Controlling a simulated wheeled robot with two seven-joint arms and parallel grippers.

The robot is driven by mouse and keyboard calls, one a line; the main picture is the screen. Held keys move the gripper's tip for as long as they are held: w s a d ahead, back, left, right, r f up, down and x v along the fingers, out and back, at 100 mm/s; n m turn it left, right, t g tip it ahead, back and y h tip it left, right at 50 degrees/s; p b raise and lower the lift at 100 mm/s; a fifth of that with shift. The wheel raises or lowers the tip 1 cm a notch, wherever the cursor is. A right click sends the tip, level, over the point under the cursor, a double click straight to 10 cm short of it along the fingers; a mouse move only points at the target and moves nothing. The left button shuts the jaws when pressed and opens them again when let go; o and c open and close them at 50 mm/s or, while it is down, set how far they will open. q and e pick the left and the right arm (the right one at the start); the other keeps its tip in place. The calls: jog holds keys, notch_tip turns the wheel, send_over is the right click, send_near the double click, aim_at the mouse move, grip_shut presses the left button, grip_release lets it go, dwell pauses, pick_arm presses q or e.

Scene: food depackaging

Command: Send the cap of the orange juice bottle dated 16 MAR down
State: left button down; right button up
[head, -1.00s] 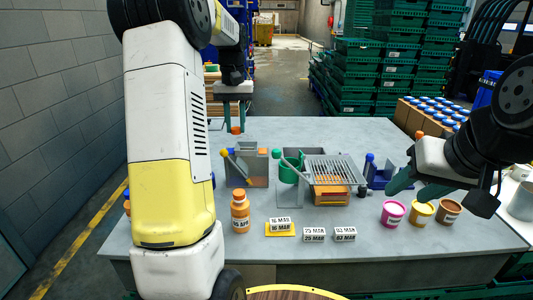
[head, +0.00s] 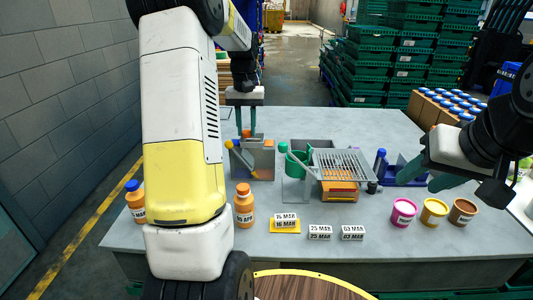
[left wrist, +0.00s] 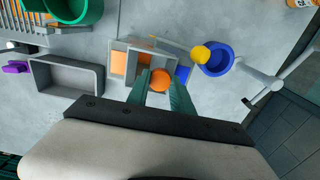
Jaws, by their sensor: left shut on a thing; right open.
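My left gripper (head: 246,130) is shut on an orange cap, which shows between the green fingertips in the left wrist view as an orange disc (left wrist: 160,80). The cap is over the near part of a grey box (head: 262,172) with orange and blue inside faces; its height above the box is hard to tell. An orange bottle (head: 244,207) with an orange cap stands upright on the table, its label hard to read. A blue-capped orange bottle (head: 135,203) stands farther left. My right gripper (head: 440,177) is open and empty.
A yellow ball-ended lever (left wrist: 200,54) and a blue round piece (left wrist: 215,62) stand beside the box. A grill rack (head: 340,166), a green cup (head: 297,162), a blue stand (head: 405,173) and three tubs (head: 435,212) are to the right.

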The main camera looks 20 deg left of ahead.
pick_arm(q)
jog(key=c, duration=1)
grip_release()
jog(key=shift+c, duration=0.2)
notch_tip(320, 180, up, 8)
jog(key=shift+f, duration=0.25)
jog(key=shift+r, duration=0.1)
